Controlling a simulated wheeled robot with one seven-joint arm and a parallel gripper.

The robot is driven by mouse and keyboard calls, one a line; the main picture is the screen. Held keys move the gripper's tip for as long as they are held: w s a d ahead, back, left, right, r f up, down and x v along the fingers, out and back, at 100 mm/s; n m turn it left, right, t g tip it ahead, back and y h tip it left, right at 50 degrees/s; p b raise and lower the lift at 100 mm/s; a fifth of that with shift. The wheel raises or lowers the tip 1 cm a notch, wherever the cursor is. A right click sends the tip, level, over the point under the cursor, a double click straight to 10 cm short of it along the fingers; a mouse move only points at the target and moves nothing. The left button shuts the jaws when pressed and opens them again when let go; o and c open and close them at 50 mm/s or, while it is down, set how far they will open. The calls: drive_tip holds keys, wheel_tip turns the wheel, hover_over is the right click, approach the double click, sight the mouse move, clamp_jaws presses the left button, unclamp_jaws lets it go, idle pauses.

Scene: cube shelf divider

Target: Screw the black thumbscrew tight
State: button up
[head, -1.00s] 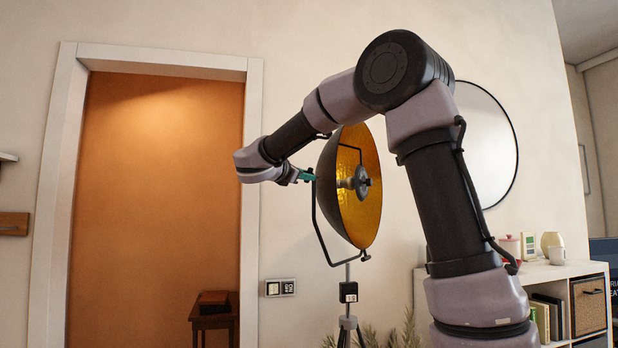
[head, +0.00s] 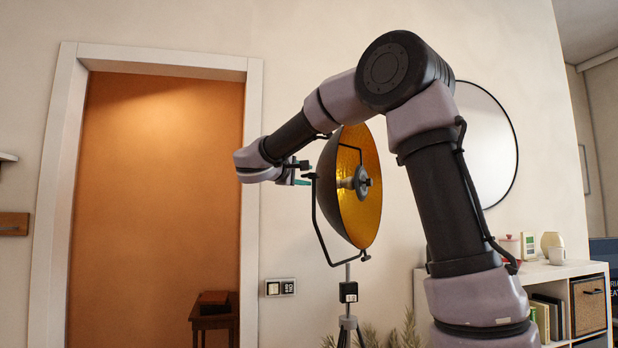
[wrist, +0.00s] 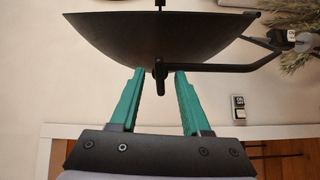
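The black thumbscrew (wrist: 160,80) shows in the wrist view, at the end of the lamp's black bracket (wrist: 220,68), beside the dark outer shell of the dish (wrist: 150,38). My gripper (wrist: 159,76) has two green fingers, spread apart. The thumbscrew lies between their tips in the picture, with a gap on each side; its depth relative to the tips is hard to tell. In the head view my gripper (head: 303,173) is at the left side of the dish (head: 362,195), by the bracket's upper end. The thumbscrew is small and hard to make out there.
The lamp stands on a thin stand with a black box (head: 348,292). An orange door (head: 150,200) is at left, with wall switches (head: 280,288) beside it. A white shelf (head: 545,275) is at right, and a round mirror (head: 485,145) hangs behind my arm.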

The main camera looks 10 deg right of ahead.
drive_tip(key=v, duration=0.6)
idle(0.3)
drive_tip(key=v, duration=1.1)
drive_tip(key=s+d+f+m+g+y, duration=0.1)
drive_tip(key=s+d+f+g+y, duration=0.2)
drive_tip(key=d+f, duration=0.4)
drive_tip(key=s+d+f+m+g+y, duration=0.15)
drive_tip(key=s+d+f+g, duration=0.3)
drive_tip(key=d, duration=0.55)
drive_tip(key=s+a+f+m+t+y, duration=0.2)
drive_tip(key=s+f+m+y, duration=0.7)
drive_tip(key=s, duration=0.4)
drive_tip(key=shift+s+f+m+y, duration=0.2)
drive_tip(key=shift+f+m+y, duration=0.15)
drive_tip(key=shift+f+y, duration=0.4)
